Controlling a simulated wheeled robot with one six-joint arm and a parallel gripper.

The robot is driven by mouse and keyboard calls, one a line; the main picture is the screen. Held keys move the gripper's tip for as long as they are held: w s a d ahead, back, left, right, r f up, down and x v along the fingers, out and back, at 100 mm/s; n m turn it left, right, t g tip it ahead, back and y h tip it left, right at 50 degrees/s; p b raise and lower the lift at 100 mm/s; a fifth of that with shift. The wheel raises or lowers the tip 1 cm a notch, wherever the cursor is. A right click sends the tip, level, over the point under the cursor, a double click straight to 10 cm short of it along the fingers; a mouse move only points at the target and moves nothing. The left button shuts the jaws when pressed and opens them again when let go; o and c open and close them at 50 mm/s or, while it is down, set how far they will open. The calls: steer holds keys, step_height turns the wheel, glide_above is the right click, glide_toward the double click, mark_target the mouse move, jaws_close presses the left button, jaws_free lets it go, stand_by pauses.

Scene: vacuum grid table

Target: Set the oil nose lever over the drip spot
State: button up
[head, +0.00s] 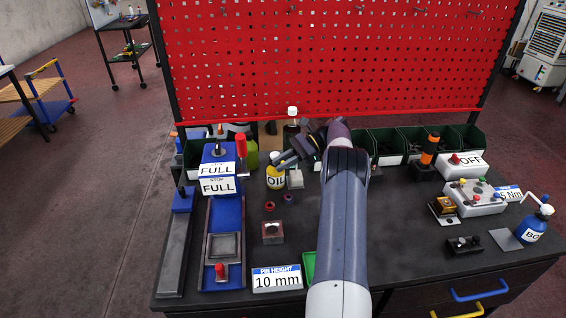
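A yellow oil container (275,182) with an OIL label stands on the dark bench left of my arm. The nose lever cannot be made out. A small pale plate (296,181) lies right beside the container, under my gripper. No drip spot is clearly marked there.
A blue press (219,230) labelled FULL stands on the left. Small rings (269,206) and a square block (272,231) lie in front. A blue bottle (534,228) with a white nose, a grey plate (506,239) and a control box (474,199) are right. Green bins (388,160) line the back.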

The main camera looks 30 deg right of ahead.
steer(key=shift+r, duration=0.1)
step_height(320, 180, up, 10)
steer(key=p, duration=0.4)
steer(key=shift+o, duration=0.4)
